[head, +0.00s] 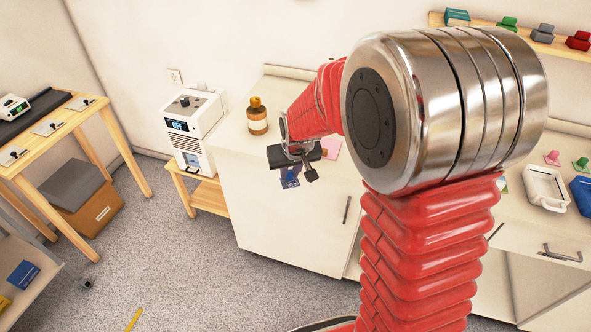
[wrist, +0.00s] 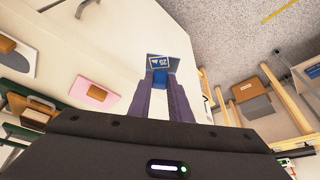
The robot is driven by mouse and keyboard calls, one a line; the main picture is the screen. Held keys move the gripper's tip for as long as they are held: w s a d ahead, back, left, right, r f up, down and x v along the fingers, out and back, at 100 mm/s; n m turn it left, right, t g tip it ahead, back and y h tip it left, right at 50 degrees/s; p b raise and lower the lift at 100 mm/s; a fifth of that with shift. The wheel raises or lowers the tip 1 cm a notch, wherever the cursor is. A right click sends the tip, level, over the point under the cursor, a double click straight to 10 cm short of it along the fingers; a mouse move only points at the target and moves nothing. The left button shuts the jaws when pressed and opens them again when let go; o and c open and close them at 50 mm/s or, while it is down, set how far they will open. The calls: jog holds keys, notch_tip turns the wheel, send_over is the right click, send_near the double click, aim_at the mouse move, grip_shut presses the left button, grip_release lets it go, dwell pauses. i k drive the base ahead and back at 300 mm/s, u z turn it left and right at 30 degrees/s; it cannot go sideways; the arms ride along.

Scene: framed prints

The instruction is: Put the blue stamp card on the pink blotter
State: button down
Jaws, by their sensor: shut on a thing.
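The blue stamp card (wrist: 158,62), with a pale stamp picture on its face, is between the fingertips of my gripper (wrist: 160,84) in the wrist view. In the head view the card (head: 290,178) hangs below my dark gripper (head: 299,171), seen against the white cabinet's front. The pink blotter (wrist: 92,96) lies on the worktop to the left of the fingers in the wrist view, with a brown block on it. In the head view the blotter (head: 332,147) shows behind my gripper, partly hidden by it. The card is apart from the blotter.
The white cabinet (head: 235,145) carries a brown bottle (head: 257,116) at the back left. Green and white pads with brown blocks lie near the blotter in the wrist view. A white machine (head: 193,128) stands left of the cabinet. My red arm hides much of the worktop.

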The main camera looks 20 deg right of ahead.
aim_at(325, 144)
jog(key=k, duration=1.35)
jog(key=u, duration=0.05)
jog(key=i, duration=0.4)
jog(key=u, duration=0.8)
jog(key=i, duration=1.2)
jog(key=z, duration=0.8)
jog(key=i, duration=0.6)
jog(key=z, duration=0.1)
